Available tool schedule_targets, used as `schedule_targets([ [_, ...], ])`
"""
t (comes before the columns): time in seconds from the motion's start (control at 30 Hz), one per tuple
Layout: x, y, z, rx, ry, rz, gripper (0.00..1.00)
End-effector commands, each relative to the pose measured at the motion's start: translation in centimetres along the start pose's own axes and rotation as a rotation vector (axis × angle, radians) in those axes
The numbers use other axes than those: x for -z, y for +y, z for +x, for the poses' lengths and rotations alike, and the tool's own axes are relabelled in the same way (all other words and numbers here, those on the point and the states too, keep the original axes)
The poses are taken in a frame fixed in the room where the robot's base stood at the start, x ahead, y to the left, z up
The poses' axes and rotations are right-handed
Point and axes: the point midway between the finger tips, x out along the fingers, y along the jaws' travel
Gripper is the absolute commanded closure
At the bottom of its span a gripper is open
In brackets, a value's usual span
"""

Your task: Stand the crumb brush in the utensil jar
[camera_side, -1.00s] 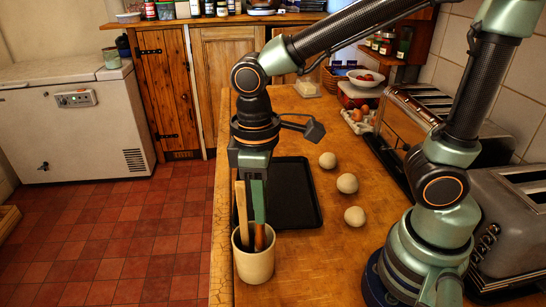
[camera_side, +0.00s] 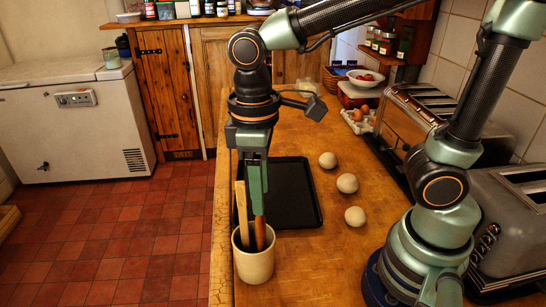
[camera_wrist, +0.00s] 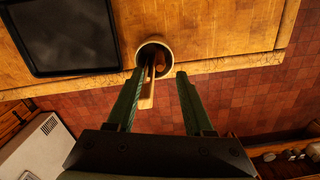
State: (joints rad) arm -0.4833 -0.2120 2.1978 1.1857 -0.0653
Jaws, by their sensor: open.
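The cream utensil jar (camera_side: 254,262) stands upright near the left edge of the wooden counter; it also shows in the wrist view (camera_wrist: 167,46). A pale flat wooden piece (camera_side: 241,208) and a reddish-brown handle (camera_side: 261,234) stand in it, both sticking out above the rim. No bristles show, so I cannot tell which is the crumb brush; their lower ends are hidden inside the jar. My gripper (camera_side: 258,212) is open, pointing down above the jar. In the wrist view its fingertips (camera_wrist: 161,72) are apart, on either side of the wooden pieces.
A black tray (camera_side: 290,215) lies behind and right of the jar. Several pale round balls (camera_side: 347,183) lie right of it. Toasters (camera_side: 508,225), an egg carton (camera_side: 358,120) and a bowl (camera_side: 364,80) line the right side. The counter edge drops to the red tiled floor (camera_side: 100,240).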

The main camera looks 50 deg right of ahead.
Motion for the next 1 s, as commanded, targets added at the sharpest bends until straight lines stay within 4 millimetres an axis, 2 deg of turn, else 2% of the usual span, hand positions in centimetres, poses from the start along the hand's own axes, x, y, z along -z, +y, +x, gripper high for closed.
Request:
schedule_targets([
  [0.03, 0.1, 0.0, -1.3, 0.0, 0.007, 0.0, 0.48],
  [0.2, 0.1, 0.0, -4.9, 0.0, 0.006, 0.0, 0.48],
  [0.33, 0.1, 0.0, -7.2, 0.0, 0.004, 0.0, 0.48],
  [0.5, 0.0, 0.0, -8.9, 0.0, 0.001, 0.0, 0.48],
  [0.57, 0.0, 0.1, -9.2, 0.0, 0.005, 0.005, 0.48],
  [0.67, -0.3, 1.3, -9.0, -0.002, 0.045, 0.052, 0.48],
  [1.0, -3.4, 10.4, -5.3, -0.081, 0.395, 0.427, 0.48],
])
